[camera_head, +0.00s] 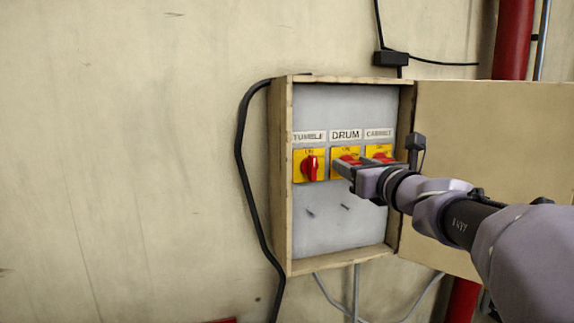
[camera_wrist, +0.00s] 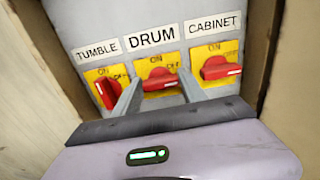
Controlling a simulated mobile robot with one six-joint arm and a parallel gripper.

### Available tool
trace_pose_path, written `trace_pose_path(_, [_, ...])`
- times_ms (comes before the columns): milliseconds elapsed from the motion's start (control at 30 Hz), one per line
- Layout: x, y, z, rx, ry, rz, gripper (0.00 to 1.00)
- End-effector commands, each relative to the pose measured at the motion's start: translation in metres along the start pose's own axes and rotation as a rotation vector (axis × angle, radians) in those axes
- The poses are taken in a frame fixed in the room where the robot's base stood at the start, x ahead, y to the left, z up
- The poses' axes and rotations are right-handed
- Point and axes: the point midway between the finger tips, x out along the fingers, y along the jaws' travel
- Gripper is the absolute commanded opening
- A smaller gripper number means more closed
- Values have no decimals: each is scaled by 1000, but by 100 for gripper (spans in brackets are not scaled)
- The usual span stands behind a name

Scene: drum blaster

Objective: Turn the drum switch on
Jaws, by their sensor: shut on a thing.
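The drum switch is a red knob on a yellow plate under the DRUM label; it shows in the head view (camera_head: 350,158) and in the wrist view (camera_wrist: 160,83). The knob lies about level, its pale mark at the right end, on the OFF side; ON is printed above it. My gripper (camera_wrist: 160,78) has one finger at each end of the knob and is shut on it. In the head view my gripper (camera_head: 343,165) reaches in from the right and covers the lower part of the drum plate.
The tumble switch (camera_head: 310,167) is close on the left, its knob near upright. The cabinet switch (camera_wrist: 221,68) is close on the right, its knob level. The box's wooden rim (camera_head: 280,180) surrounds the panel, and its open door (camera_head: 490,140) stands to the right.

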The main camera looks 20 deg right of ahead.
Motion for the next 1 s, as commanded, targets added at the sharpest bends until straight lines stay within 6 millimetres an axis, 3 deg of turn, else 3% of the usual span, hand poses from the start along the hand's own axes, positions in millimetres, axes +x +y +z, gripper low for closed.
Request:
trace_pose_path(267, [0, 1, -4, -139, -1, 0, 9])
trace_pose_path(1000, [0, 3, -6, -832, -2, -1, 9])
